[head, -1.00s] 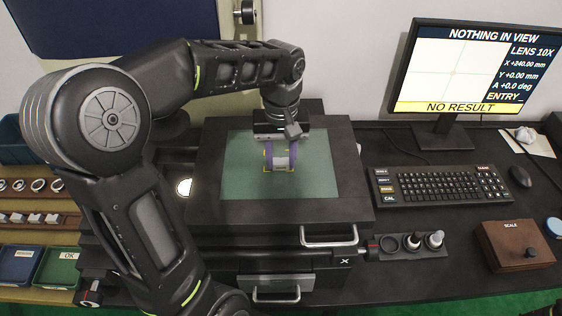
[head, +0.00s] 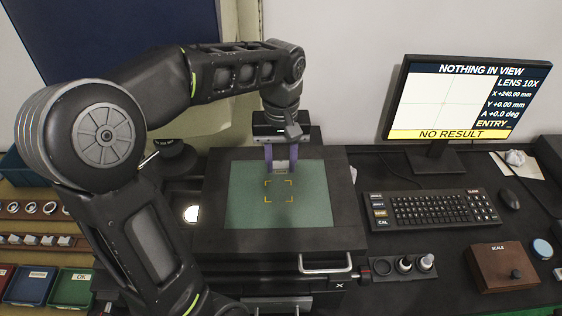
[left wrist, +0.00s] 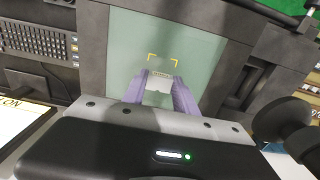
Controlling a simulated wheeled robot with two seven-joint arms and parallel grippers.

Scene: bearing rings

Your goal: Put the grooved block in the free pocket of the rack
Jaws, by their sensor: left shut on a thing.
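The grooved block (head: 281,166) is a small pale grey piece between the purple fingers of my left gripper (head: 281,168). In the left wrist view the block (left wrist: 158,97) shows between the fingertips, with a notch in its edge. My left gripper is shut on it over the far part of the green stage plate (head: 305,212), beyond the yellow corner marks; its exact height is hard to tell. A rack (head: 38,240) with a row of several pale blocks stands at the left; its free pocket is not clear at this size. My right gripper is not in view.
Rings (head: 35,208) lie in a row behind the rack, and blue and green bins (head: 68,288) stand in front. The monitor (head: 465,100) reads NOTHING IN VIEW. A keyboard (head: 432,210) and a brown scale box (head: 505,268) stand right. My left arm crosses the left side.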

